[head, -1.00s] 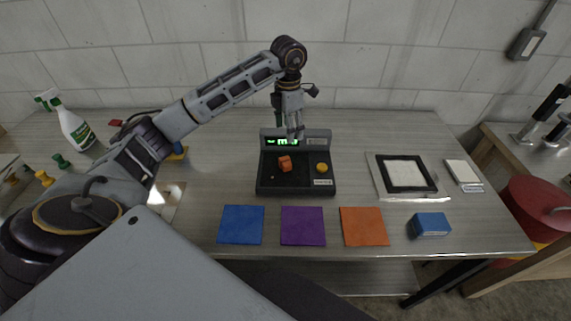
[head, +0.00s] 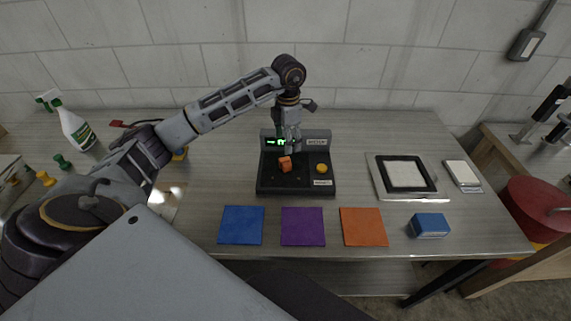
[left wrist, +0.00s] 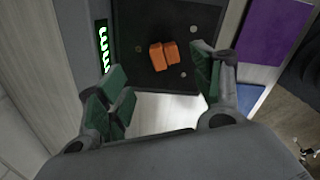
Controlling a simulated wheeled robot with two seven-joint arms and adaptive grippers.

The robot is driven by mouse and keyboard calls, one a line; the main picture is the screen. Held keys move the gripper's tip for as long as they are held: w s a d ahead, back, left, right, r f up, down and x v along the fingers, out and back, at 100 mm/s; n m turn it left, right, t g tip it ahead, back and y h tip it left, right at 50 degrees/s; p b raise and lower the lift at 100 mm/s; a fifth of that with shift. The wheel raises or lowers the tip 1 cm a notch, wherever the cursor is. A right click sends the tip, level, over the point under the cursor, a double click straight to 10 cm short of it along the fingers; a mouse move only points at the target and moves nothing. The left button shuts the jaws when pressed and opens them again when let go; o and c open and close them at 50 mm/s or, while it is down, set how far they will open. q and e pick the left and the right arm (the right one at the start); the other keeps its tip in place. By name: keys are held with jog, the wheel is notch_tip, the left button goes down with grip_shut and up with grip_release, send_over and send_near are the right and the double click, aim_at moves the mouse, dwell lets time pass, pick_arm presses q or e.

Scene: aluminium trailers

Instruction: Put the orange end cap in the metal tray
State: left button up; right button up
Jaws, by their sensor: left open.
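The orange end cap (head: 285,164) lies on the black deck of a small device with a green display (head: 277,141). The end cap also shows in the left wrist view (left wrist: 162,56), ahead of the fingers. My left gripper (head: 291,150) is just above and behind it, pointing down, open and empty. Its green-padded fingers (left wrist: 160,88) are spread apart in the left wrist view, with nothing between them. A shiny metal surface (head: 172,194), perhaps the metal tray, lies left of the device, partly hidden by my left arm. My right gripper is not in view.
A yellow piece (head: 321,168) sits on the same deck. Blue (head: 241,225), purple (head: 303,226) and orange (head: 363,227) mats lie in front, beside a blue box (head: 429,225). A black-framed plate (head: 405,174) lies right. A spray bottle (head: 76,130) stands at left.

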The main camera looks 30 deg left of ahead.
pick_arm(q)
send_over(289, 161)
jog(key=shift+a+f, duration=0.15)
jog(key=shift+f, duration=1)
jog(key=shift+a+f, duration=0.15)
jog(key=shift+f, duration=0.95)
jog(key=shift+f+p, duration=0.1)
jog(key=shift+p, duration=0.2)
jog(key=shift+d+f+p, duration=0.25)
jog(key=shift+f+p, duration=0.2)
jog(key=shift+f, duration=0.45)
jog(key=shift+f+p, duration=0.35)
jog(key=shift+f, duration=1.25)
jog(key=c, duration=1)
jog(key=shift+r, duration=0.1)
notch_tip(289, 161, up, 10)
jog(key=b, duration=0.2)
